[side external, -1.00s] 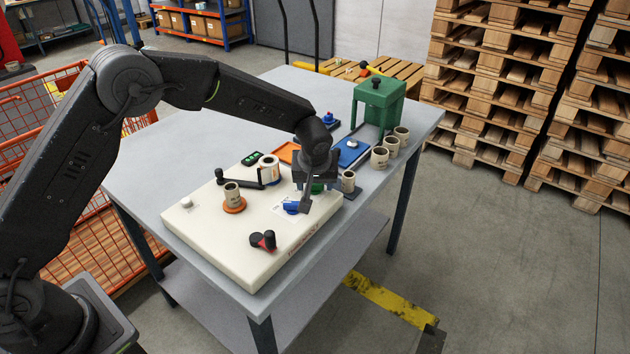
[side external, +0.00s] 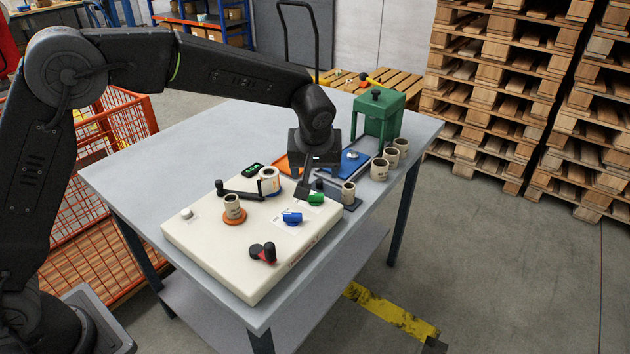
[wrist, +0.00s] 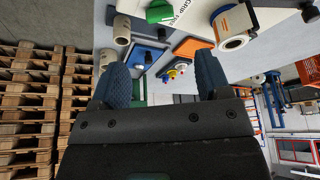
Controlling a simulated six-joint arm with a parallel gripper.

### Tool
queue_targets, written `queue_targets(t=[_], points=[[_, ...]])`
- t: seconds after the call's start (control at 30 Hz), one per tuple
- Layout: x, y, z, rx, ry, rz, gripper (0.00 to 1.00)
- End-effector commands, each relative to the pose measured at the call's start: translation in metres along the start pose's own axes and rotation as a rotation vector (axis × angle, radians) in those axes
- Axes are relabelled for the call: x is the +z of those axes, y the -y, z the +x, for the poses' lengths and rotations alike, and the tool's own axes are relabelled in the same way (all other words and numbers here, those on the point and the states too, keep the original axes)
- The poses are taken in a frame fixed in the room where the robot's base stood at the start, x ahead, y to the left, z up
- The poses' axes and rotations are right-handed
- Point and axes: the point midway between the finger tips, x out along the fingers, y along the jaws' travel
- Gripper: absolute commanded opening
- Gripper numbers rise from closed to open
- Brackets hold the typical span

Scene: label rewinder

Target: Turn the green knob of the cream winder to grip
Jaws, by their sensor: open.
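The cream winder (side external: 215,262) lies on the table as a flat cream box with knobs and spindles on top. Its green knob (side external: 316,198) is near the far right end; it also shows at the top edge of the wrist view (wrist: 160,12), beside printed grip and free words. I cannot tell exactly which word it points at. A blue knob (side external: 292,218) sits nearer the camera. My gripper (side external: 306,190) points down just behind and left of the green knob in the side view. In the wrist view its fingers (wrist: 162,74) are apart with nothing between them.
A label roll (side external: 268,178) and a black crank arm (side external: 240,191) stand left of my gripper. A small roll (side external: 348,192) stands on a dark plate at right. Blue tray (side external: 353,161), green press (side external: 378,112) and several rolls (side external: 380,170) are behind. The table's left side is clear.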

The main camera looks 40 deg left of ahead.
Motion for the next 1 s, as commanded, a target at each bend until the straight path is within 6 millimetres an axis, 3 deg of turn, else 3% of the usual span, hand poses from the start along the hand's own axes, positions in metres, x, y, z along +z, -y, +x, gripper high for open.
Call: queue_targets(t=[0.2, 0.67, 0.83, 1.0], points=[[0.000, 0.000, -0.025, 0.001, -0.001, -0.001, 0.70], [-0.001, 0.004, -0.033, 0.003, 0.000, 0.005, 0.70], [-0.001, 0.035, -0.067, 0.034, 0.005, 0.060, 0.70], [0.013, 0.091, -0.115, 0.087, 0.011, 0.167, 0.70]])
